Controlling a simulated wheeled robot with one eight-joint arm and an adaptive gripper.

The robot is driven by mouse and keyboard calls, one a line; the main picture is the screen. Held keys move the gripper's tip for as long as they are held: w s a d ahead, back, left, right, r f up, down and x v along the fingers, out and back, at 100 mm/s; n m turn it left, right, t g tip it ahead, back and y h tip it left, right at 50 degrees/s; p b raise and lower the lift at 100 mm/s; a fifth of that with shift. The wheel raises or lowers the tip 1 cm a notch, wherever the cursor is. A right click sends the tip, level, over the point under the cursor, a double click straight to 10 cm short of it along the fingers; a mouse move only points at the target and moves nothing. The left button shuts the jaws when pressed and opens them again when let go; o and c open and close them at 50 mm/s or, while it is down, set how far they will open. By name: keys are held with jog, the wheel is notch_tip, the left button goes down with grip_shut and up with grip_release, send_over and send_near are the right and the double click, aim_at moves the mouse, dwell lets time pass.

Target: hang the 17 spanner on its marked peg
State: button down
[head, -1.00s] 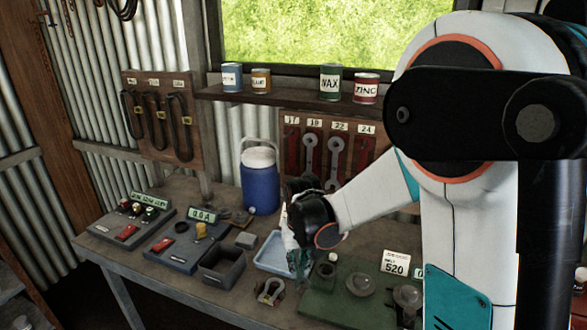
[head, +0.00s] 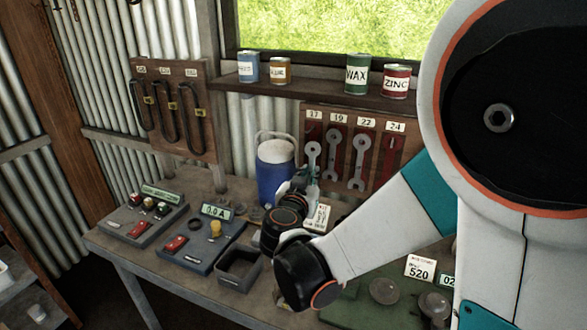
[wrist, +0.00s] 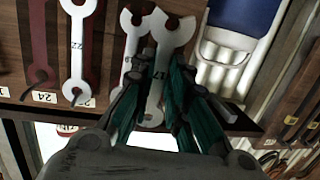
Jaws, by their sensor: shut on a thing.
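My gripper (head: 308,180) is shut on the 17 spanner (wrist: 173,30), a pale grey tool marked 17. In the wrist view, my gripper (wrist: 155,85) grips its shank between green-sided fingers. In the head view the 17 spanner (head: 313,150) stands roughly upright before the leftmost space of the brown tool board (head: 347,178), below the label 17 (head: 314,114). The wrist view is upside down, with the board's labels low. The fingers hide the 17 peg, so I cannot tell whether the spanner touches it.
The 19 spanner (head: 334,158) hangs close beside the held one, then the 22 spanner (head: 360,160). The 24 place (head: 390,158) shows only a red outline. A blue jug (head: 268,182) stands just left of the board. A shelf with tins (head: 310,88) is above.

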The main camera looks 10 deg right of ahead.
jog(key=a+r+n+t+y, duration=0.2)
jog(key=a+r, duration=0.1)
jog(key=a, duration=0.1)
jog(key=w+d+f+b, duration=0.1)
jog(key=w+d, duration=0.5)
jog(key=w, duration=0.1)
jog(key=shift+w+f, duration=0.25)
jog(key=shift+w, duration=0.1)
dwell(1.0)
jog(key=shift+s, duration=0.1)
dwell(0.5)
jog(key=c, duration=1.5)
grip_release()
jog(key=shift+f, duration=0.15)
